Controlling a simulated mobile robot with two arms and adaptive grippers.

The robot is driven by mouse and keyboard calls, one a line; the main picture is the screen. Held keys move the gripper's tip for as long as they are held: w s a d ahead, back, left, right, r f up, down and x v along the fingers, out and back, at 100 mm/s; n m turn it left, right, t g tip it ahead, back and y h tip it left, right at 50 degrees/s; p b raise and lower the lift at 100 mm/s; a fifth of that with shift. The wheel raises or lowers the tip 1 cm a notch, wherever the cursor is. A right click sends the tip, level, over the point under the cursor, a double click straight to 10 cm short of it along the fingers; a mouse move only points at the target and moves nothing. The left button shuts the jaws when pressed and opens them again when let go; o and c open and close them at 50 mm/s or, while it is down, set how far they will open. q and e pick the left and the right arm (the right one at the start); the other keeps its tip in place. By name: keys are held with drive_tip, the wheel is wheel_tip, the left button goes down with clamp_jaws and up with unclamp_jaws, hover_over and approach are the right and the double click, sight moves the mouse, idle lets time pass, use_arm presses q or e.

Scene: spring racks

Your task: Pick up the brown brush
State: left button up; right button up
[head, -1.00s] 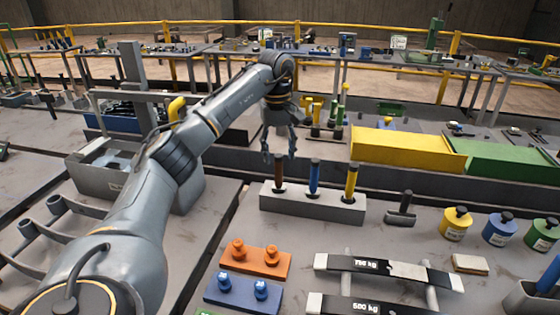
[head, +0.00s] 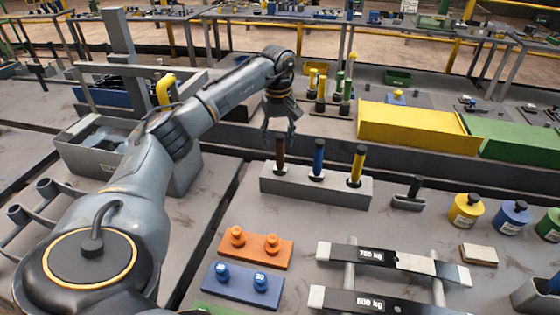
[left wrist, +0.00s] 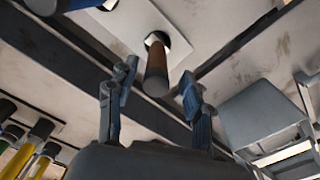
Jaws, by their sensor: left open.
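The brown brush (head: 280,155) stands upright in the left hole of a grey block holder (head: 330,193), with a blue brush (head: 318,158) and a yellow brush (head: 356,166) to its right. My left gripper (head: 279,135) points down just above the brown brush's top. In the left wrist view the open fingers (left wrist: 155,100) stand either side of the brown handle (left wrist: 157,70), apart from it. Its lower end is hidden in the holder. My right gripper does not show.
A yellow bin (head: 415,130) and a green bin (head: 520,152) stand behind to the right. Orange pegs on a plate (head: 256,250) and weight bars (head: 395,262) lie in front. A grey box (head: 185,175) stands left of the holder.

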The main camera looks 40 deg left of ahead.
sight(280, 153)
use_arm(q)
drive_tip(key=shift+d+f+p, duration=0.15)
drive_tip(key=shift+f+p, duration=0.15)
drive_tip(key=shift+f, duration=0.1)
wheel_tip(280, 153, down, 4)
drive_tip(key=shift+d+r+p, duration=0.15)
drive_tip(key=shift+r+p, duration=0.1)
drive_tip(key=shift+p, duration=0.4)
drive_tip(key=shift+w+f, duration=0.1)
drive_tip(key=shift+f, duration=0.3)
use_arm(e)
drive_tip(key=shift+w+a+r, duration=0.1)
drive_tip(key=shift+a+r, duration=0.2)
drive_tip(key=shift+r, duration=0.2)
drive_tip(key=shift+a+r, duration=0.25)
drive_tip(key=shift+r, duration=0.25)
use_arm(q)
drive_tip(key=shift+c, duration=0.5)
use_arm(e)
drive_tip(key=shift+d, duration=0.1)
use_arm(q)
drive_tip(key=shift+r, duration=0.1)
clamp_jaws()
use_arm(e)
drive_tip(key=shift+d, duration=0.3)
